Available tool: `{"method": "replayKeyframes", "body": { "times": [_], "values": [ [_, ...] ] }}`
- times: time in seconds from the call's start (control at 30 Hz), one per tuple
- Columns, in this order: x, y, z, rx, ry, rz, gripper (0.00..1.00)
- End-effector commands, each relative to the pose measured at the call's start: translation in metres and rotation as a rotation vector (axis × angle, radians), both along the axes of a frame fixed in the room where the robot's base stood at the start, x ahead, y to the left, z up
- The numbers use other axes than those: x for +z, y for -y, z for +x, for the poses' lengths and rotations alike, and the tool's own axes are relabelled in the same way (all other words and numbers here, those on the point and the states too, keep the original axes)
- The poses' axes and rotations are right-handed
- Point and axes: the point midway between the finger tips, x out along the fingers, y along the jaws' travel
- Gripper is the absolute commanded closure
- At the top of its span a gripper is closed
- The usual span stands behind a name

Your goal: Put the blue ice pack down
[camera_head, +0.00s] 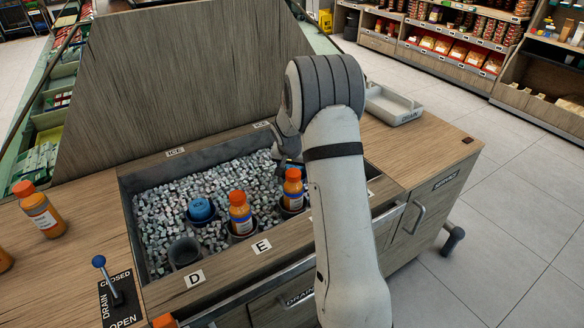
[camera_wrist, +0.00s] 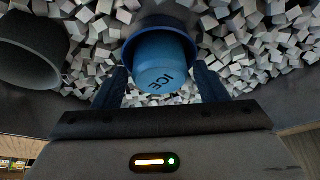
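The blue ice pack (camera_wrist: 160,68), marked "ICE", sits between the two fingers of my gripper (camera_wrist: 160,80) in the wrist view. The fingertips meet the sides of its darker blue wide rim, and the gripper looks shut on it. White ice cubes lie behind it; I cannot tell whether it touches them.
An empty dark cup holder (camera_head: 185,252) stands near label D; a dark cup also shows in the wrist view (camera_wrist: 28,55). Orange bottles (camera_head: 240,212) (camera_head: 293,188) stand in the bin. Another bottle (camera_head: 40,212) stands on the left counter. A drain tray (camera_head: 393,105) lies at right.

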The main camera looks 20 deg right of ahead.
Motion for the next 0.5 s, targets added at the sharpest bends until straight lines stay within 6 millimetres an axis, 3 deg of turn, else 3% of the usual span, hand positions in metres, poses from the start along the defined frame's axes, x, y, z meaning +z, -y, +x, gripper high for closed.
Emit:
{"method": "replayKeyframes", "body": {
  "times": [0.33,0.5],
  "values": [
    [0.001,-0.001,0.0,0.001,0.0,0.0,0.26],
    [0.013,-0.002,-0.001,0.001,0.001,0.0,0.26]
  ]
}}
